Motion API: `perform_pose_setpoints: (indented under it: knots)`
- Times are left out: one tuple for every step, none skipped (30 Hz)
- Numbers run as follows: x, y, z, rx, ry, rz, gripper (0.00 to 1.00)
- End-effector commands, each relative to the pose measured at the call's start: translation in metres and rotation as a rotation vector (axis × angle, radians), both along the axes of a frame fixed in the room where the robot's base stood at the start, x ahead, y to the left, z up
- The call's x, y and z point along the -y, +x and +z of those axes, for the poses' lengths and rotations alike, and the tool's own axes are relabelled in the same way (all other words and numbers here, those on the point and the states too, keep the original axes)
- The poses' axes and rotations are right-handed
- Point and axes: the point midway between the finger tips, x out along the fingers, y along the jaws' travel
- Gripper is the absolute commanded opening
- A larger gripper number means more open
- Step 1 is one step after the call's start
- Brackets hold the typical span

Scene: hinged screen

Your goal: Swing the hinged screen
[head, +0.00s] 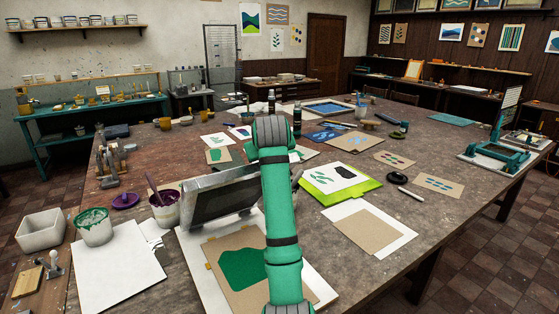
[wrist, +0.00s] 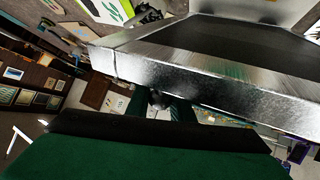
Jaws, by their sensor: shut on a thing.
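The hinged screen (head: 212,202) is a metal-edged frame with a dark mesh, standing tilted up above its white base board (head: 198,244) in the head view. A brown card with a green shape (head: 240,268) lies on the board, partly behind my green arm. In the wrist view the screen's bright metal edge (wrist: 190,75) crosses the picture close up. My gripper (wrist: 172,108) is at that edge, shut on the frame; its fingertips are partly hidden by the edge. In the head view my arm hides the gripper and the right part of the screen.
To the left are a purple ink pot (head: 164,209), a green-stained bucket (head: 94,227) and white paper (head: 118,268). To the right lie a lime-green folder (head: 362,190), a white-and-brown sheet (head: 368,230) and a marker (head: 411,195). A teal press (head: 500,150) stands farther right.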

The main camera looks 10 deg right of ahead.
Motion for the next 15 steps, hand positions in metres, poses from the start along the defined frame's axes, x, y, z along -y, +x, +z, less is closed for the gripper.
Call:
perform_pose_setpoints:
  knots:
    - [-0.0051,0.0019,0.0011,-0.002,-0.001,0.007,0.00]
    - [-0.0058,0.0023,0.0011,-0.003,-0.002,0.007,0.00]
    - [-0.0064,0.0027,0.0012,-0.004,-0.002,0.008,0.00]
    - [-0.0067,0.0029,0.0011,-0.004,-0.002,0.008,0.00]
    - [-0.0069,0.0030,0.0010,-0.005,-0.002,0.008,0.00]
    - [-0.0070,0.0030,0.0008,-0.005,-0.002,0.009,0.00]
    - [-0.0070,0.0029,0.0007,-0.005,-0.002,0.009,0.00]
    - [-0.0070,0.0030,0.0006,-0.006,-0.002,0.009,0.00]
    - [-0.0071,0.0029,0.0005,-0.006,-0.002,0.009,0.00]
    - [-0.0071,0.0029,0.0004,-0.006,-0.002,0.009,0.00]
    - [-0.0071,0.0029,0.0003,-0.006,-0.002,0.009,0.00]
    - [-0.0071,0.0029,0.0001,-0.006,-0.002,0.009,0.00]
    - [-0.0072,0.0028,0.0000,-0.006,-0.002,0.009,0.00]
    - [-0.0071,0.0028,-0.0001,-0.007,-0.002,0.008,0.23]
    - [-0.0070,0.0027,-0.0002,-0.007,-0.002,0.008,0.32]
